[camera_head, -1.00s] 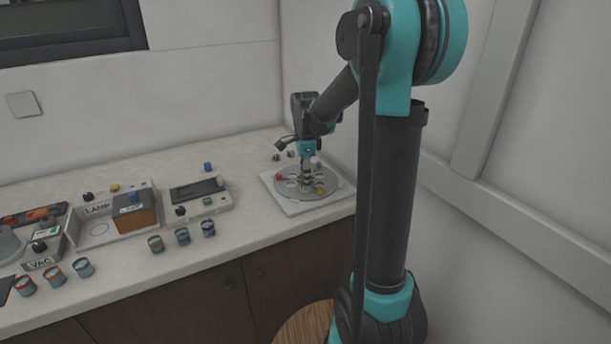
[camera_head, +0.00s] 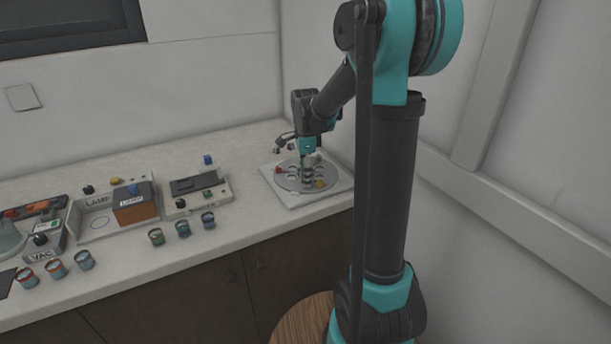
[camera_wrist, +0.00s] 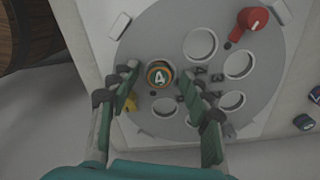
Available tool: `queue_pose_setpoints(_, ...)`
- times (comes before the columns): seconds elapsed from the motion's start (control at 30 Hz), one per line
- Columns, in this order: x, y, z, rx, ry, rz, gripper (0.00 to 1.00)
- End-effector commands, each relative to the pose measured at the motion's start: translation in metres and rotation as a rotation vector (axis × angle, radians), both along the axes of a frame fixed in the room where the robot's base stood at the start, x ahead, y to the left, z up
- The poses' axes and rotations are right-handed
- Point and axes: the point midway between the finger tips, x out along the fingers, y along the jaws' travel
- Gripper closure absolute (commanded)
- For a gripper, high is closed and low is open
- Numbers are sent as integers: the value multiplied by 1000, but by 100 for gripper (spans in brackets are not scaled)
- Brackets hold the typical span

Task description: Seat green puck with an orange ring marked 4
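The green puck with the orange ring marked 4 (camera_wrist: 160,77) shows in the wrist view, face up, among the holes of the round grey plate (camera_wrist: 275,75). I cannot tell how deep it sits. My gripper (camera_wrist: 158,76) is above the plate with its two green fingers apart, one on each side of the puck, with a visible gap on both sides. In the head view my gripper (camera_head: 307,180) is over the plate (camera_head: 287,181) at the right end of the counter; the puck cannot be made out there.
On the plate are a red knob (camera_wrist: 250,20), a yellow part (camera_head: 320,184) and several open holes. Loose pucks lie at the wrist view's right edge (camera_wrist: 304,122). Several cups (camera_head: 183,229) stand along the counter front, beside the lamp box (camera_head: 135,208). A wall rises to the right.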

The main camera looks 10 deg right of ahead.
Motion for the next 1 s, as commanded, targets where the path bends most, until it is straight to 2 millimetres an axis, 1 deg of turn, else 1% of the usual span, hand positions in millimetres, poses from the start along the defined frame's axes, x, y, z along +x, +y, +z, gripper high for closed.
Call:
queue_pose_setpoints(0.2,0,0,1,0,0,0,52)
queue_pose_setpoints(0.33,0,0,11,0,0,0,52)
queue_pose_setpoints(0.47,0,0,31,0,0,0,52)
queue_pose_setpoints(0.6,0,0,60,0,0,0,52)
queue_pose_setpoints(0.8,0,0,96,0,0,0,52)
queue_pose_setpoints(0.9,0,0,108,0,0,0,52)
queue_pose_setpoints(1.0,0,0,116,0,0,0,52)
